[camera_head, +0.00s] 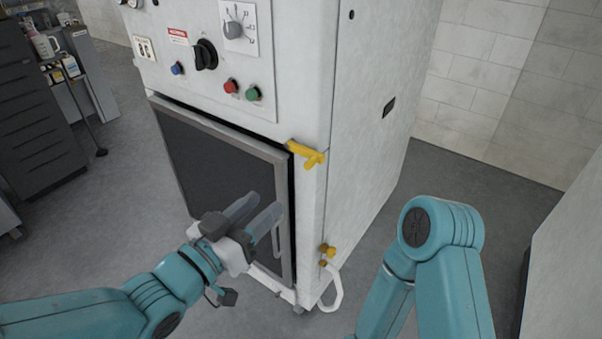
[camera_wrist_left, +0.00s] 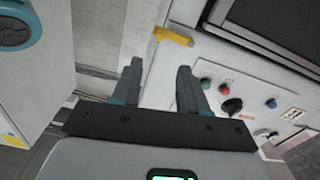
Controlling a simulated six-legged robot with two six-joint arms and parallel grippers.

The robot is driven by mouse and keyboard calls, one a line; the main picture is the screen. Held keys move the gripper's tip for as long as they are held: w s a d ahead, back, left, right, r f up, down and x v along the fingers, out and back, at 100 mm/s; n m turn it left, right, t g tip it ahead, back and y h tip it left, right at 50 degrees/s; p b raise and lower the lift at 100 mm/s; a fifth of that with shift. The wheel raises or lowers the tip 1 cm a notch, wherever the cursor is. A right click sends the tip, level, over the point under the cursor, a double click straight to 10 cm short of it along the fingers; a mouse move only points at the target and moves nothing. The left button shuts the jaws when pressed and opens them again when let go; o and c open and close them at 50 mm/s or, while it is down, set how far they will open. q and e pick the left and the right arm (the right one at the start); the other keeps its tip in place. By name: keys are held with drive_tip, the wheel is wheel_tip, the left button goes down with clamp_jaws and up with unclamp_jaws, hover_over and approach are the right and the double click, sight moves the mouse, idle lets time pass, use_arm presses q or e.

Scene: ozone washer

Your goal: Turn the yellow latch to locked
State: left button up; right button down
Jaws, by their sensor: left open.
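The yellow latch (camera_head: 306,154) sits at the upper right corner of the washer's dark-windowed door (camera_head: 215,155), on the edge of the white cabinet. It also shows in the left wrist view (camera_wrist_left: 173,37), beyond my fingers. My left gripper (camera_head: 258,210) is in front of the door's lower right part, below and left of the latch and apart from it. Its two fingers (camera_wrist_left: 158,85) are open with nothing between them. The door looks shut or nearly so, with a dark gap along its frame. My right arm shows at the right, but its gripper is out of view.
The control panel (camera_head: 205,55) above the door carries dark knobs and red, green and blue buttons. A pale door handle (camera_head: 279,230) is close to my left gripper. A brass fitting with a white hose (camera_head: 334,290) is low on the cabinet.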

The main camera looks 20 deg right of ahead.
sight(306, 167)
use_arm(q)
drive_tip(key=x, duration=1.2)
drive_tip(key=shift+w+d, duration=0.15)
clamp_jaws()
